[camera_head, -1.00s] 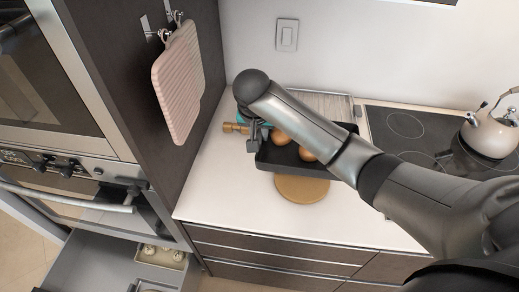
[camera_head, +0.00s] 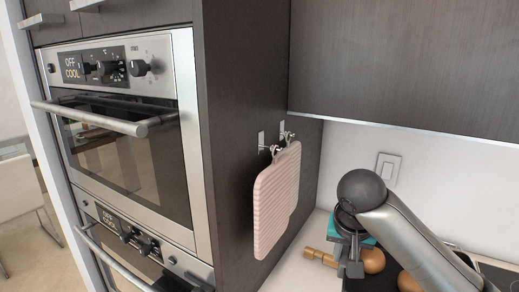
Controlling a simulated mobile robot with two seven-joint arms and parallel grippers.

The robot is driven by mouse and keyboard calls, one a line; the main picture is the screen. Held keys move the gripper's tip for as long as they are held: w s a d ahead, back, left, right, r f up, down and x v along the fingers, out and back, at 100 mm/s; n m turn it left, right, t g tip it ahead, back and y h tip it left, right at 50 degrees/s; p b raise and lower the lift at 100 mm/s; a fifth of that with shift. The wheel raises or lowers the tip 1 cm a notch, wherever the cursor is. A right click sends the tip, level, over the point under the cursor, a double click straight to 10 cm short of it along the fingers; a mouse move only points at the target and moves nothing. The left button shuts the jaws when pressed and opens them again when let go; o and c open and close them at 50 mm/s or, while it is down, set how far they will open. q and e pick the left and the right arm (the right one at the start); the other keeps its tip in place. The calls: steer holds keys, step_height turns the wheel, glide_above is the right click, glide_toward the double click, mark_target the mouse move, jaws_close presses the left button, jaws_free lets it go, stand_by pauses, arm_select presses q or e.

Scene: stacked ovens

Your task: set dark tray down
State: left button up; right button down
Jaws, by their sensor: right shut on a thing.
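The dark tray (camera_head: 383,283) shows only in part at the bottom right, over or on the white counter; its lower part is cut off by the picture edge. Round brown items (camera_head: 373,260) are in it, partly hidden by my arm. My right gripper (camera_head: 352,268) is shut at the tray's left edge, its fingers pointing down. I cannot tell whether the tray touches the counter or what lies under it. My left gripper is not in view.
Stacked ovens (camera_head: 125,130) with bar handles stand at left. A pink pot holder (camera_head: 275,205) hangs on the cabinet side, left of my right gripper. A wooden-handled item (camera_head: 318,257) lies on the counter (camera_head: 290,270) beside the gripper. Dark cabinets (camera_head: 410,60) hang above.

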steer(key=s+a+f+n+y+b, duration=0.1)
steer(key=s+a+f+n+b, duration=0.1)
steer(key=s+f+n+b, duration=0.2)
steer(key=shift+s+a+f+y+b, duration=0.3)
steer(key=shift+s+f+b, duration=0.6)
steer(key=shift+s+b, duration=1.15)
steer(key=shift+w, duration=0.35)
